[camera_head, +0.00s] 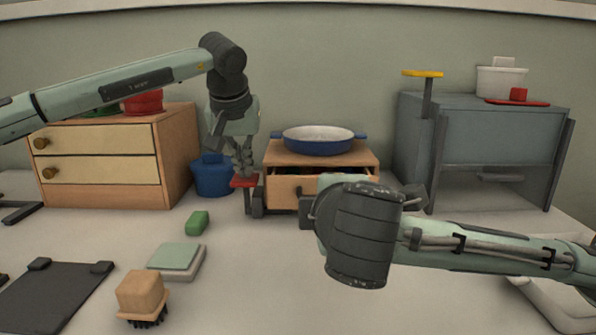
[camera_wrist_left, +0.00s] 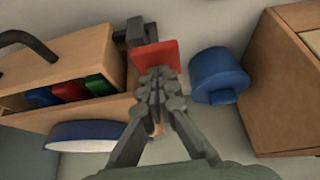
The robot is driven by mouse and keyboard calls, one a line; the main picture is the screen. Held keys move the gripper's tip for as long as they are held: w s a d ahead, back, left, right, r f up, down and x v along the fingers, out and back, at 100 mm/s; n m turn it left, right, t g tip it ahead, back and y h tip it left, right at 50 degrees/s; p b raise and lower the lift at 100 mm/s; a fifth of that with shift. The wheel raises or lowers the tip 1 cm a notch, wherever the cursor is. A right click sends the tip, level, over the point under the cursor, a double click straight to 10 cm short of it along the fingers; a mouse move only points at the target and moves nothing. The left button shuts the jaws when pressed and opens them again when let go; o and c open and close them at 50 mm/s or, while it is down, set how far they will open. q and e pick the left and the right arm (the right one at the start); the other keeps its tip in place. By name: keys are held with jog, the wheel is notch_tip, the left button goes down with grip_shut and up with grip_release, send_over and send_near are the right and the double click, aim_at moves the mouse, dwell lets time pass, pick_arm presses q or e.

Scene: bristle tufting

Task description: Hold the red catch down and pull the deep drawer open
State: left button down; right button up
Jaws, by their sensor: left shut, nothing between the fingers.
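The wooden drawer unit (camera_head: 322,158) stands at the back middle. Its drawer (camera_head: 285,186) is partly out; in the left wrist view the drawer front (camera_wrist_left: 92,45) stands off the unit, with blue, red and green things in the gap. A dark curved handle (camera_wrist_left: 28,38) is on the front. The red catch (camera_head: 243,181) is at the unit's left side and also shows in the left wrist view (camera_wrist_left: 160,54). My left gripper (camera_head: 244,172) is shut, tips at the catch, apparently touching it. My right wrist (camera_head: 358,235) is before the drawer; its fingers are hidden.
A blue pan (camera_head: 318,141) sits on the unit. A blue pot (camera_head: 212,177) stands close left of the catch, beside a wooden chest (camera_head: 177,150). A grey cabinet (camera_head: 500,135) stands right. A green block (camera_head: 197,223), a pad (camera_head: 177,257) and a brush (camera_head: 142,293) lie in front.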

pick_arm(q)
notch_tip(320, 180, up, 9)
dwell(1.3)
jog(key=shift+r, duration=0.1)
jog(key=v, duration=1.2)
pick_arm(e)
jog(key=v, duration=0.7)
jog(key=shift+s, duration=0.25)
